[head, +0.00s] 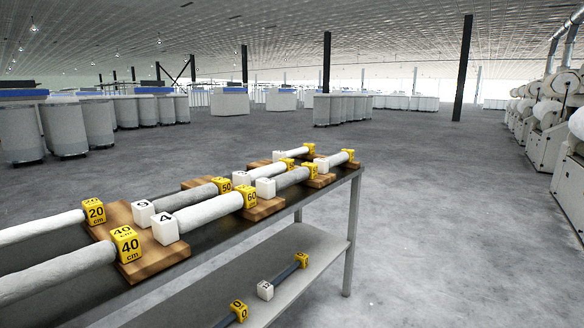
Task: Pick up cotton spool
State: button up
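Several cotton spools lie in a row on the dark top of a table, resting on wooden blocks. A thick white spool (208,212) has a white end cube marked 4 and a yellow end cube marked 60. Behind it lies a grey spool (186,196) with a yellow cube marked 50. At the left, two white spools (42,228) and (58,275) end in yellow cubes marked 20 cm and 40 cm and run out of the picture. Smaller spools (292,178) lie farther right. My gripper is not in view.
The table (353,215) has a lower shelf (312,246) holding thin dark rods (283,275) with end cubes. Grey cans (62,128) stand at the back left. Machines (551,135) line the right side. Dark columns (462,68) rise behind. The floor right of the table is clear.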

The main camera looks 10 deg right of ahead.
aim_at(166, 228)
jog(key=i+l+u, duration=0.1)
jog(key=i+u, duration=0.2)
jog(key=i, duration=0.9)
